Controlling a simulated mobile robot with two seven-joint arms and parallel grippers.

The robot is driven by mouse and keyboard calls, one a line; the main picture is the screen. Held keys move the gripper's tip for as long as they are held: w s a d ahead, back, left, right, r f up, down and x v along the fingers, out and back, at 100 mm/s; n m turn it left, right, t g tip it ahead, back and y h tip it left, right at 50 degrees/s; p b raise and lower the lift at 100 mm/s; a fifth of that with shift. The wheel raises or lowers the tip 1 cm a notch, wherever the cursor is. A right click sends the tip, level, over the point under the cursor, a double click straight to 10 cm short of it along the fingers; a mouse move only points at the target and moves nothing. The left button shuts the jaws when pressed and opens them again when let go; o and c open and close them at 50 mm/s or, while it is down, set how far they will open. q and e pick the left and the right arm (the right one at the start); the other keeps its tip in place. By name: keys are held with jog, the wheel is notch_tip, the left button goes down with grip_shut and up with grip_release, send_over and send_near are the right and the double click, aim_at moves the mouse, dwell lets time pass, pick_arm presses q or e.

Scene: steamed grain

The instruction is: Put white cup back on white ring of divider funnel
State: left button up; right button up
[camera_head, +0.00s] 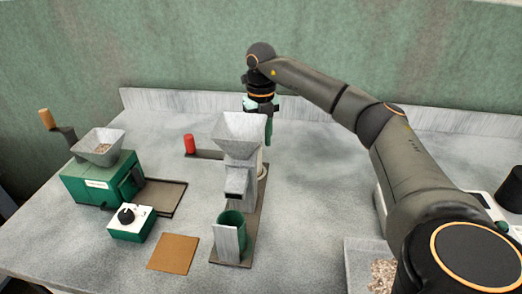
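The divider funnel (241,126) is a grey square hopper on an upright body, standing mid-table on a brown base strip. A small white ring-like part (263,171) shows at its right side, mostly hidden by the body; I cannot tell whether it is the white ring or a cup. No white cup shows clearly. My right gripper (268,130) points down just behind and to the right of the hopper. The hopper partly covers its fingers, so whether they are open or hold something does not show. My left gripper is out of view.
A green cup (231,218) stands under the spout behind a grey plate. A green mill (98,184), a control box (130,222), a red-handled part (189,144) and a brown square (173,253) lie left. A grain tray (358,250) sits front right, partly behind my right arm.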

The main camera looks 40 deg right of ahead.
notch_tip(320, 180, up, 7)
jog(key=shift+r, duration=0.1)
jog(key=shift+s, duration=0.1)
dwell(0.6)
